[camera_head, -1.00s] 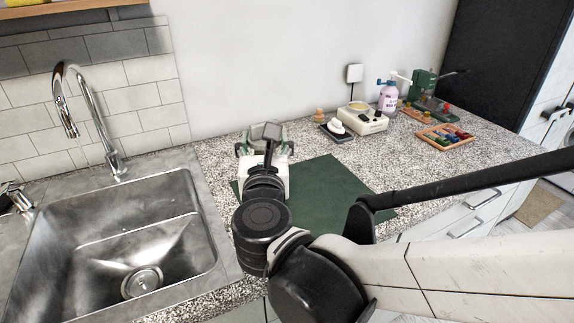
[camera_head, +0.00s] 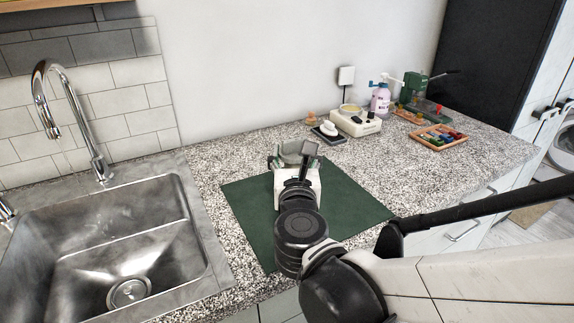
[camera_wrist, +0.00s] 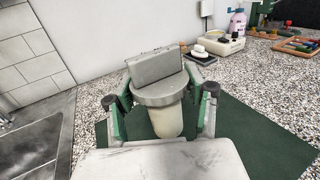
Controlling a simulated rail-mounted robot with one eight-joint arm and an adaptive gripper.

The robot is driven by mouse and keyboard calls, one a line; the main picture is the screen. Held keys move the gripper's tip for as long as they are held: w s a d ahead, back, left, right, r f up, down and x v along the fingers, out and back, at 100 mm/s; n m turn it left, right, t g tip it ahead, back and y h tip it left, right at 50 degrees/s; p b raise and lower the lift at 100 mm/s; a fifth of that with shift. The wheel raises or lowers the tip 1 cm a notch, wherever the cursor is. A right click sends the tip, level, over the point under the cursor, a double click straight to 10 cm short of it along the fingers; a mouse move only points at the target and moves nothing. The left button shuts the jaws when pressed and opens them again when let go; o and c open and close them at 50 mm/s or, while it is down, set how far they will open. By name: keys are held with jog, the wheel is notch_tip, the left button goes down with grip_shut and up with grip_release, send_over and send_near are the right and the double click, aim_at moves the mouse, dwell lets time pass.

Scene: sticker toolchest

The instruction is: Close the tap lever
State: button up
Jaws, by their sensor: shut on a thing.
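The chrome tap (camera_head: 72,115) stands behind the sink at the left in the head view. Only a small chrome piece (camera_head: 5,213) shows at the left edge, perhaps its lever; its position cannot be told. My gripper (camera_head: 296,160) is well to the right of the tap, over the green mat. In the wrist view my gripper (camera_wrist: 162,108) has its green-lined fingers on either side of a pale cylinder (camera_wrist: 166,121) with a grey round collar and a grey block on top. It is shut on this cylinder.
The steel sink (camera_head: 195,225) is at the left. A green mat (camera_head: 245,215) lies on the speckled counter under my gripper. A white device (camera_head: 355,123), a pump bottle (camera_head: 380,100), a green machine (camera_head: 415,90) and a wooden tray (camera_head: 438,137) stand at the back right.

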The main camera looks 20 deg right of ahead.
jog(key=shift+w+d+f+b, duration=0.3)
jog(key=shift+d+f+b, duration=0.2)
jog(key=shift+f, duration=0.5)
jog(key=shift+w+d+f+b, duration=0.25)
jog(key=shift+d+f+b, duration=0.2)
jog(key=shift+f, duration=0.55)
jog(key=shift+w+d+f+b, duration=0.3)
jog(key=shift+d+f+b, duration=0.2)
jog(key=shift+f, duration=0.5)
jog(key=shift+f, duration=0.15)
jog(key=o, duration=1.2)
